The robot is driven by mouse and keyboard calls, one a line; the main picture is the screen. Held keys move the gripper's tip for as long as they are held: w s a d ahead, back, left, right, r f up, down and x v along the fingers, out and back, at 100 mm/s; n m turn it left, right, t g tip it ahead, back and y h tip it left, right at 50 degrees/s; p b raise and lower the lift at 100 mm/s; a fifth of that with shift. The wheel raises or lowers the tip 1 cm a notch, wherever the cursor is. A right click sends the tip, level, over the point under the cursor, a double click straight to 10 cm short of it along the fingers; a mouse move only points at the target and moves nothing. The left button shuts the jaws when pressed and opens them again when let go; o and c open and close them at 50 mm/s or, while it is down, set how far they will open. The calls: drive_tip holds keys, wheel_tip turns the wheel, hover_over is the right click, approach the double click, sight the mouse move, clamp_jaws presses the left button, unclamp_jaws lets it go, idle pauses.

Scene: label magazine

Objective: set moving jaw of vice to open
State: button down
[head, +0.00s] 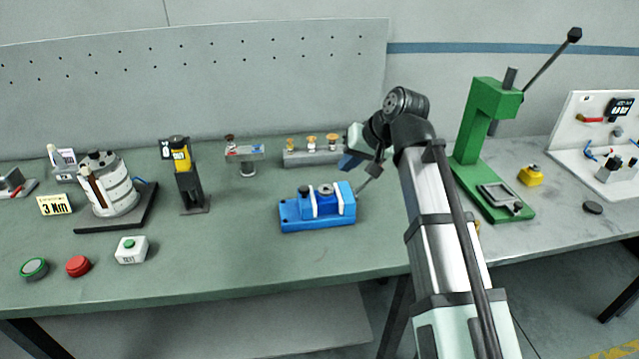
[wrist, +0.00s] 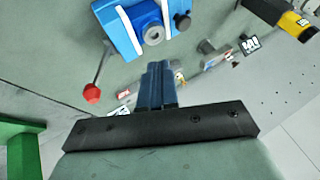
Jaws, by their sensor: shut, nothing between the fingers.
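The blue vice (head: 317,222) stands on the green bench in the middle of the head view. It has white jaw faces with a round grey part between them, and the jaws look apart around it. In the wrist view the vice (wrist: 116,22) is at the top, cut by the frame edge. Its handle (wrist: 101,62) is a thin rod ending in a red knob (wrist: 92,94). My gripper (wrist: 159,68) is shut and empty, apart from the vice and its handle. In the head view my gripper (head: 349,163) is behind and right of the vice, partly hidden by my arm.
A green press (head: 470,140) with a long lever stands to the right. A rack with brass-topped parts (head: 313,155) is behind the vice. A yellow and black tool (head: 185,175) and buttons (head: 78,266) are at left. The bench in front of the vice is clear.

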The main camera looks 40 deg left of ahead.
sight(302, 189)
drive_tip(key=a+f, duration=0.2)
drive_tip(key=s+a+f, duration=0.1)
drive_tip(key=a+f, duration=0.1)
drive_tip(key=f, duration=0.1)
drive_tip(key=a+f, duration=0.3)
drive_tip(key=shift+s, duration=0.4)
idle(0.4)
drive_tip(key=shift+s+a, duration=1)
drive_tip(key=shift+s, duration=0.1)
drive_tip(key=shift+g, duration=0.3)
drive_tip(key=v, duration=1)
